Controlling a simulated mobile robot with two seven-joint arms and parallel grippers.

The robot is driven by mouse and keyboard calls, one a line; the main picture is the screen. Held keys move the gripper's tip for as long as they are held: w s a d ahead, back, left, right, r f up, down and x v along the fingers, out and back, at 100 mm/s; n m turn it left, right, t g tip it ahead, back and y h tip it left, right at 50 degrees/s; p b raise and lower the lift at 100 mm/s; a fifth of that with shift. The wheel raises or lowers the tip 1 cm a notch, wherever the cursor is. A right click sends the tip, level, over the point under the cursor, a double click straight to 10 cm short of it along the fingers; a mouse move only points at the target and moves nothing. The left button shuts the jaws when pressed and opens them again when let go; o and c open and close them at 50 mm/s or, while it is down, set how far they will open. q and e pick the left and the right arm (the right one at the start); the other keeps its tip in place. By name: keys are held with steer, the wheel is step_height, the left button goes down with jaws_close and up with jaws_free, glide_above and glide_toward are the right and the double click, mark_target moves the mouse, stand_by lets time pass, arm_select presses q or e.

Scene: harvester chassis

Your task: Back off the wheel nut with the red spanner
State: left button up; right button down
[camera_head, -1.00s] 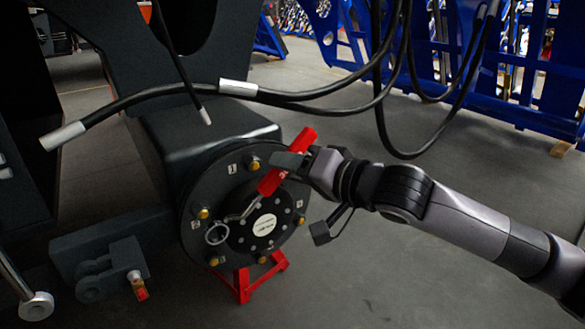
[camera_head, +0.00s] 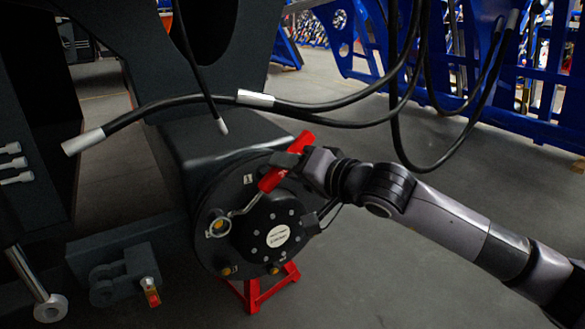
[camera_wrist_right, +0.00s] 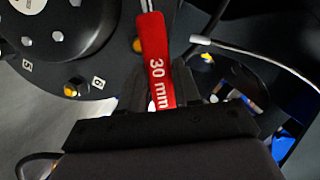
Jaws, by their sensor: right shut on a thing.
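The red spanner (camera_head: 271,180) has a red handle and a metal shank ending in a ring. My right gripper (camera_head: 289,161) is shut on the handle, which also shows in the right wrist view (camera_wrist_right: 155,55) with "30 mm" on it. In the head view the ring lies around a yellow wheel nut (camera_head: 218,226) on the left side of the round dark hub (camera_head: 240,255). I cannot tell how deep the ring sits on the nut. The ring is out of the right wrist view. My left gripper is not in view.
Other yellow nuts sit on the hub rim, one low down (camera_head: 227,271). Black hoses (camera_head: 335,105) hang above my right arm. A red stand (camera_head: 262,287) is under the hub. Blue racks (camera_head: 490,70) stand behind. The floor at lower right is clear.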

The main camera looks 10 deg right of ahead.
steer(key=shift+w+a+r, duration=0.1)
steer(key=shift+w+a, duration=0.1)
steer(key=shift+w, duration=0.25)
steer(key=shift+w+a, duration=0.15)
steer(key=shift+w, duration=0.4)
steer(key=shift+s+a+r+n+p, duration=0.25)
steer(key=shift+a+r+n+p, duration=0.15)
steer(key=shift+a+r+n, duration=0.3)
steer(key=shift+s+a+r+h, duration=0.15)
steer(key=shift+a+r+h, duration=0.25)
steer(key=shift+a+r, duration=0.1)
steer(key=shift+s+a+r+n+p, duration=0.25)
steer(key=shift+a+r+n, duration=0.15)
steer(key=shift+a+n, duration=0.1)
steer(key=shift+s+a+r+n+p, duration=0.1)
steer(key=shift+a+r+n+p, duration=0.15)
steer(key=shift+a+r+n, duration=0.2)
steer(key=shift+a+h, duration=0.25)
steer(key=shift+h, duration=0.15)
